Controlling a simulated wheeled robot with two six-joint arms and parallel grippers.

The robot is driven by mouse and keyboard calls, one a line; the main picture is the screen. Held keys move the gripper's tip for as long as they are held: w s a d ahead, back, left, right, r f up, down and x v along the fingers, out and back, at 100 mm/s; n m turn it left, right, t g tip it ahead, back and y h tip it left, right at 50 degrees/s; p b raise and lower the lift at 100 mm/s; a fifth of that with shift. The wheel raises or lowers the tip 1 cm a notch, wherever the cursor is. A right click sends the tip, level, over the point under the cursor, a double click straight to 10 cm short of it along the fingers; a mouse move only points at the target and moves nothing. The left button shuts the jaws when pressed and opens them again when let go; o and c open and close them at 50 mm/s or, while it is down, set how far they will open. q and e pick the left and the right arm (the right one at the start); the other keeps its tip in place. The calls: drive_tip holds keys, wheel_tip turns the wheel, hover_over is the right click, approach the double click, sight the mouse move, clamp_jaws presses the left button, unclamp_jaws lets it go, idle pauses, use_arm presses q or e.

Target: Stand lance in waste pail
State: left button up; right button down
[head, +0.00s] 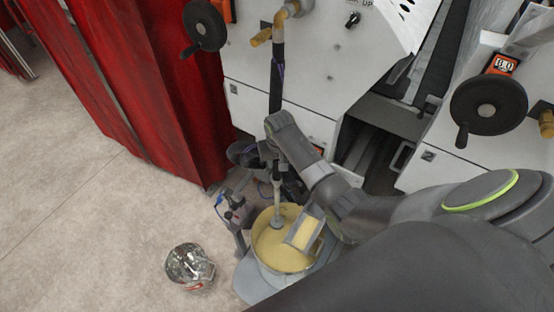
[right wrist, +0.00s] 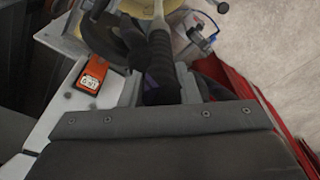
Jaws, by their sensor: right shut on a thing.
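The lance (head: 277,196) is a pale upright tube with a wide foot, standing in the yellowish liquid of a large round pot (head: 312,265). A dark hose (head: 276,85) runs down to it from a brass pipe. My right gripper (head: 268,152) is shut on the lance's dark upper part, above the pot. The right wrist view shows this dark grip part (right wrist: 160,65) between the jaws. The waste pail (head: 188,264) is a small splattered metal bucket on the floor, left of the pot and apart from it. My left gripper is not in view.
The white machine (head: 300,85) with black handwheels (head: 205,25) stands behind. A red curtain (head: 170,90) hangs at left. A small pump-like device (head: 235,212) with a blue part stands between pot and curtain. The floor left of the pail is clear.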

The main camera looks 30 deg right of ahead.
wheel_tip(320, 180, up, 4)
drive_tip(key=p, duration=0.3)
drive_tip(key=shift+f, duration=0.2)
wheel_tip(320, 180, up, 2)
drive_tip(key=shift+r+p, duration=0.25)
drive_tip(key=shift+p, duration=0.05)
drive_tip(key=shift+r, duration=1.4)
drive_tip(key=shift+w+a, duration=0.1)
